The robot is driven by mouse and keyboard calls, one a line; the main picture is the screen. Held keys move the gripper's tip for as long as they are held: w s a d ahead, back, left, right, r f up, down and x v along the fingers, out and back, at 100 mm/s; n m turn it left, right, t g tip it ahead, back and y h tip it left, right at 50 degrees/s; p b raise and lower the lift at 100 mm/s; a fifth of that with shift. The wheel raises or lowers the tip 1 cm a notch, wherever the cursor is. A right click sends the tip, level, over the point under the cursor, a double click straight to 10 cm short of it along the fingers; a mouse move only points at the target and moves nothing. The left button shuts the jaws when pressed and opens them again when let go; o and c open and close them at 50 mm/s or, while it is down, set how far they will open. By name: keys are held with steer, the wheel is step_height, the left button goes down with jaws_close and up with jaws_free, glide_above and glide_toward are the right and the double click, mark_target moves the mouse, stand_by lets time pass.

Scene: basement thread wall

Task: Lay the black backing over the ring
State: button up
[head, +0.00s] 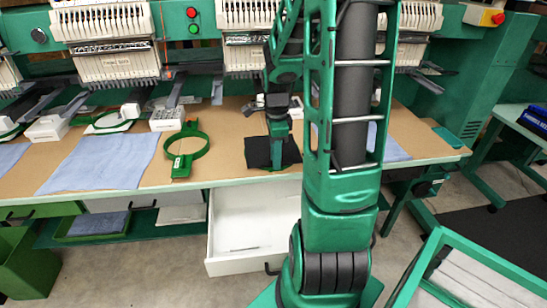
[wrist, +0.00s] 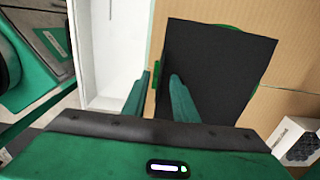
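The black backing (head: 291,151) lies flat on the brown table top under my gripper (head: 277,160). In the wrist view the backing (wrist: 215,65) is a dark, slightly turned rectangle. Short green arcs of a ring (wrist: 230,27) show past its top, right and left edges, so the backing covers most of that ring. My gripper also shows in the wrist view (wrist: 160,76). Its two green fingers stand apart with a gap between the tips, near the left edge of the backing. I see nothing pinched between them. I cannot tell whether the fingers touch the backing.
Another green ring (head: 187,150) lies uncovered on the table to the left, beside blue cloth (head: 97,163). A white drawer (head: 231,256) is pulled out below the table's front edge. Embroidery heads (head: 114,62) overhang the back. A green-framed cart (head: 436,285) stands front right.

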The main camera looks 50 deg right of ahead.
step_height(320, 180, up, 11)
steer(key=shift+f, duration=0.2)
steer(key=shift+a, duration=0.1)
steer(key=s+a+n, duration=0.5)
steer(key=s+n, duration=0.3)
steer(key=n, duration=0.1)
steer(key=s+a+n, duration=0.5)
steer(key=s+n, duration=0.4)
steer(key=n, duration=0.1)
steer(key=shift+s+a+f, duration=0.15)
steer(key=shift+a+f, duration=0.15)
steer(key=shift+w+f, duration=0.25)
steer(key=shift+w, duration=0.35)
stand_by(0.4)
